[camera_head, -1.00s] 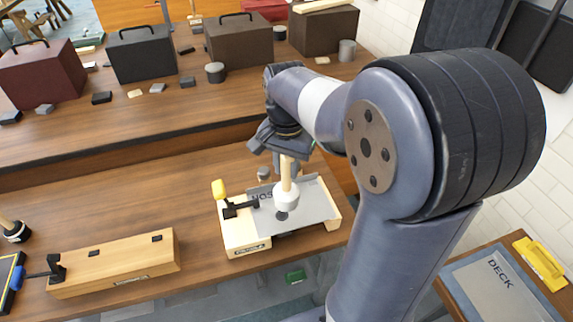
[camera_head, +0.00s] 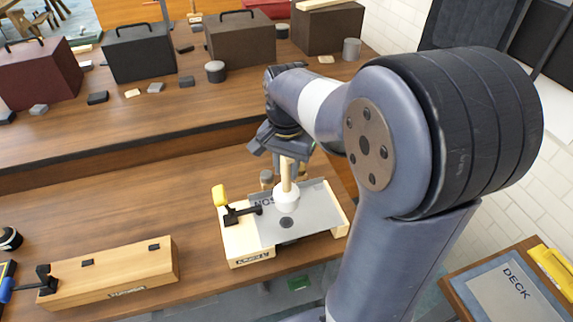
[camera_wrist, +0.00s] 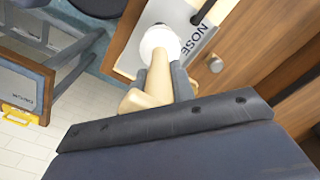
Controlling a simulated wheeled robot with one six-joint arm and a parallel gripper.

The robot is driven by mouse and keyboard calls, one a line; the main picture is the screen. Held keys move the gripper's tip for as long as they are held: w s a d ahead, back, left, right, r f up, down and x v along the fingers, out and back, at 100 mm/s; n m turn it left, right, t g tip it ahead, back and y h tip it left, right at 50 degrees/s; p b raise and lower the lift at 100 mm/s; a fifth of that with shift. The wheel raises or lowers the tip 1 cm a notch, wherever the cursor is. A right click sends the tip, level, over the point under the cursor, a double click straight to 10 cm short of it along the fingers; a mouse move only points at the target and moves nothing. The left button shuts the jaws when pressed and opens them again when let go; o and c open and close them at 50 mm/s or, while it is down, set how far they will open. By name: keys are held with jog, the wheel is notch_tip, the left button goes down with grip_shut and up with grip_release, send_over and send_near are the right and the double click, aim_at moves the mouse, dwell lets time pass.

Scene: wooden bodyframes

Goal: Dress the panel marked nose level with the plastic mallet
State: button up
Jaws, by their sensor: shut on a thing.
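My gripper (camera_head: 288,158) is shut on the wooden handle of the plastic mallet (camera_head: 286,193) and holds it upright, white head down. The nose panel (camera_head: 312,208) is a grey sheet on a pale wooden frame, its lettering partly hidden by the mallet. A dark round spot shows on it, just in front of the mallet head. A clamp with a yellow handle (camera_head: 220,195) bears on the panel's left side. I cannot tell whether the head touches the sheet.
A wooden block with a clamp (camera_head: 125,268) lies to the left on the same bench. A deck panel (camera_head: 508,292) lies on a separate stand at right. Toolboxes (camera_head: 240,40) and small blocks line the raised back shelf. Bare bench lies behind and left of the nose frame.

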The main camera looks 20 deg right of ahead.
aim_at(287, 193)
notch_tip(287, 193, down, 9)
jog(key=b, duration=0.6)
jog(key=shift+f+b, duration=0.2)
jog(key=shift+b, duration=0.2)
notch_tip(287, 193, up, 9)
jog(key=p, duration=0.8)
jog(key=shift+r, duration=0.2)
grip_shut()
jog(key=shift+f, duration=0.1)
